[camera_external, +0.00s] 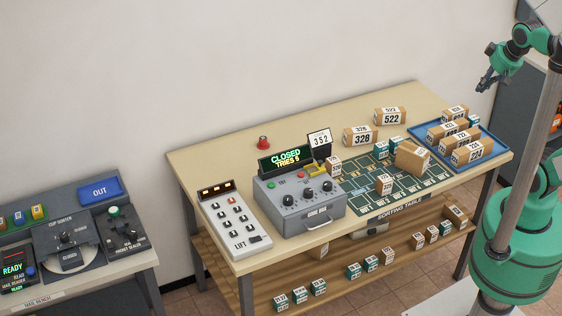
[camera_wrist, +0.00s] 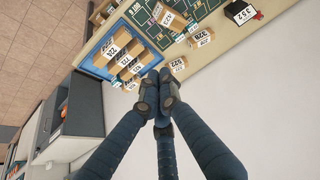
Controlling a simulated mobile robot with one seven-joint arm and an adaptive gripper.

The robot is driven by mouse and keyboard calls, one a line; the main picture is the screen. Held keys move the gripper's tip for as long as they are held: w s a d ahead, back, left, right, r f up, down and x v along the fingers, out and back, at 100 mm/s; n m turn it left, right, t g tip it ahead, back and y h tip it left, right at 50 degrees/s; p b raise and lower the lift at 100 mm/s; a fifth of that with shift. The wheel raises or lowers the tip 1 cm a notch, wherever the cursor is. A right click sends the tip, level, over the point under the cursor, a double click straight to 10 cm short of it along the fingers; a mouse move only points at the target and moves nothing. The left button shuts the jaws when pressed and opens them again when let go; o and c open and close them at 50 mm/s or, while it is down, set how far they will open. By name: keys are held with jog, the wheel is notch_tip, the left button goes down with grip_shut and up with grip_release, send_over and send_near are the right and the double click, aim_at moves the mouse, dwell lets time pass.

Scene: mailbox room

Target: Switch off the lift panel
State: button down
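The lift panel (camera_external: 220,212) is a white slab marked LIFT on the left end of the sorting table. My gripper (camera_external: 485,83) is raised at the upper right, far from the panel. In the wrist view its dark fingers (camera_wrist: 158,96) come close together at the tips, with nothing seen between them. The panel is outside the wrist view.
A grey control box (camera_external: 299,208) with knobs and a CLOSED display stands right of the panel. Parcels and a blue tray (camera_external: 496,151) fill the table's right side. A red button (camera_external: 263,142) sits behind. A separate mail bench (camera_external: 105,262) stands at left.

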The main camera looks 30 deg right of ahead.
jog(key=w+a+r+n+g+y, duration=0.15)
jog(key=w+a+n, duration=0.35)
jog(key=w+a, duration=0.9)
jog(key=w+a+f+n+g+y, duration=0.1)
jog(key=w+a+f+n, duration=0.15)
jog(key=a, duration=0.75)
jog(key=w+a+f+n+y, duration=0.15)
jog(key=w+a, duration=0.25)
jog(key=a, duration=0.6)
jog(key=n+g, duration=0.3)
jog(key=n, duration=0.5)
send_over(256, 239)
jog(key=d, duration=0.3)
notch_tip(256, 239, down, 23)
jog(key=shift+f, duration=0.15)
jog(key=x, duration=0.4)
jog(key=b+x, duration=0.1)
jog(key=x, duration=0.4)
jog(key=d+x, duration=0.1)
jog(key=x, duration=0.4)
jog(key=shift+f+b, duration=0.15)
jog(key=shift+b, duration=0.15)
jog(key=shift+f, duration=0.1)
